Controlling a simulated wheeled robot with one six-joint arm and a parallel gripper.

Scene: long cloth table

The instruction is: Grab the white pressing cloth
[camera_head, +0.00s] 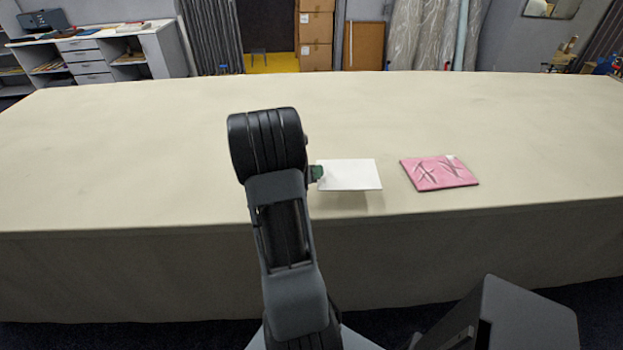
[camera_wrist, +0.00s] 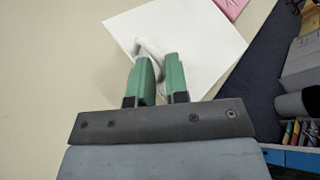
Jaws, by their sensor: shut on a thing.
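The white pressing cloth (camera_head: 352,174) is a flat white rectangle near the front edge of the table, to the right of my arm in the head view. A shadow lies below its front edge, so it seems a little above the tabletop. In the wrist view the cloth (camera_wrist: 200,38) has a raised fold between the green fingertips. My gripper (camera_wrist: 160,72) is shut on this fold. In the head view my arm hides most of the gripper, and only a bit of green finger (camera_head: 317,173) shows at the cloth's left edge.
A pink folded cloth (camera_head: 438,172) with pale marks lies on the table to the right of the white one. The long beige table (camera_head: 150,150) is otherwise clear. Its front edge is close to both cloths. Cardboard boxes (camera_head: 316,30) and a cabinet (camera_head: 95,55) stand behind it.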

